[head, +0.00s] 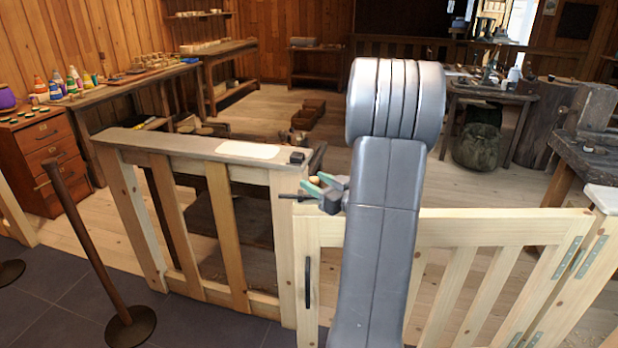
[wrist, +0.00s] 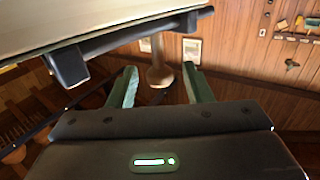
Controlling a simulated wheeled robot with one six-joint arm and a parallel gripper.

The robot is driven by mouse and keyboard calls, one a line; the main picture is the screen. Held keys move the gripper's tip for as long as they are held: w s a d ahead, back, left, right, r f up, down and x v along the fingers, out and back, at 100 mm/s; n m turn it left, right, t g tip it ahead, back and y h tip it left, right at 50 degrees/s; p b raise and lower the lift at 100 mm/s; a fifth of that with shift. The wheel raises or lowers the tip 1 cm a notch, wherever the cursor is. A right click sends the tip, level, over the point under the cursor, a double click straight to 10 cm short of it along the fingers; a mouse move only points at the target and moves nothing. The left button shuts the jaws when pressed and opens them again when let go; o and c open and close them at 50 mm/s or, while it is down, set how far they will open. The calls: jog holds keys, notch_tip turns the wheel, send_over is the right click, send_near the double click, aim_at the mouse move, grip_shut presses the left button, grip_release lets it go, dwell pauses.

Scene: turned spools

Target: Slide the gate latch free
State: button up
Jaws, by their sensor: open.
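The pale wooden gate (head: 455,285) stands across the front, in line with the fence post beside it, with a black upright handle (head: 308,283) on its left side. My gripper (head: 318,182) is at the gate's upper left corner, by the post top. Its green fingers are open in the wrist view (wrist: 162,82). A turned, tan wooden knob (wrist: 158,68), probably the latch's, shows in the gap between them; no clear contact is visible. A dark bar (wrist: 140,35) with a black block (wrist: 66,66) runs under a pale board. My arm hides part of the gate.
A slatted fence (head: 230,230) with a broad top rail stands left of the gate. A small black block (head: 297,157) sits on its right end. A brown post on a round base (head: 130,325) stands at front left. Workbenches (head: 130,85) line the room behind; open floor lies between.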

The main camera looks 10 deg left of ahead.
jog(key=shift+x, duration=1.6)
grip_shut()
